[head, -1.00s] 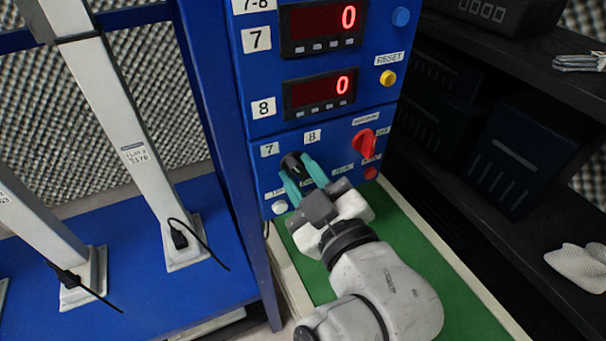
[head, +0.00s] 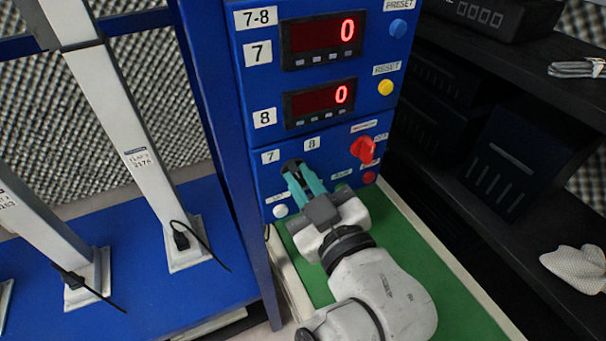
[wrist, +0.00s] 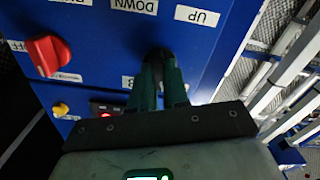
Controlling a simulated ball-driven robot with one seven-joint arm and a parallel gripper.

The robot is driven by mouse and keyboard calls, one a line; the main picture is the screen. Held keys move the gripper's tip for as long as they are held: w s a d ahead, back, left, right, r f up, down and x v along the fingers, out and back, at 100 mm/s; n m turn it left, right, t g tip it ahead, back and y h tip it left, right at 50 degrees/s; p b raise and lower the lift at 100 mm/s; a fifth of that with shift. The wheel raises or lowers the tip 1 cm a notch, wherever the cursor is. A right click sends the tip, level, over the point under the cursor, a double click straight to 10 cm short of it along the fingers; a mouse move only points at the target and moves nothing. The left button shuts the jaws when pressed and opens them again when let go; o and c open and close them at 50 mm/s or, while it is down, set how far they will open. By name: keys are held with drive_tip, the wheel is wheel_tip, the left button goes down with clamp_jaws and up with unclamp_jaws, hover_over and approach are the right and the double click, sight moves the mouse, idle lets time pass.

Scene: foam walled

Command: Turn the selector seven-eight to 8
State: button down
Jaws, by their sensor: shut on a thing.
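The selector seven-eight is a black knob (head: 291,165) on the lower blue panel, below the labels 7 (head: 270,156) and 8 (head: 312,143). My gripper (head: 302,181) has its green fingers closed around the knob. In the wrist view the fingers (wrist: 158,82) reach up to the dark knob (wrist: 157,54), and the label 8 (wrist: 127,82) shows beside them. The fingers hide most of the knob, so I cannot tell which number it points to.
A red rotary switch (head: 365,149) and a red button (head: 369,177) sit right of the selector. A white button (head: 280,210) is at lower left. Two displays (head: 320,98) above read 0. A dark shelf (head: 520,170) stands at right.

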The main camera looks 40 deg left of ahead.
drive_tip(key=m+p, duration=0.4)
drive_tip(key=m, duration=0.1)
drive_tip(key=shift+r+m+p, duration=0.2)
drive_tip(key=shift+m+p, duration=0.1)
drive_tip(key=shift+p, duration=0.1)
drive_tip(key=shift+w+f+m+p, duration=0.1)
drive_tip(key=shift+f+m+p, duration=0.1)
drive_tip(key=shift+m+p, duration=1.75)
drive_tip(key=shift+m, duration=0.45)
drive_tip(key=c, duration=1.1)
unclamp_jaws()
drive_tip(key=shift+d, duration=0.1)
drive_tip(key=b+v, duration=0.1)
drive_tip(key=v, duration=0.9)
drive_tip(key=shift+d, duration=0.35)
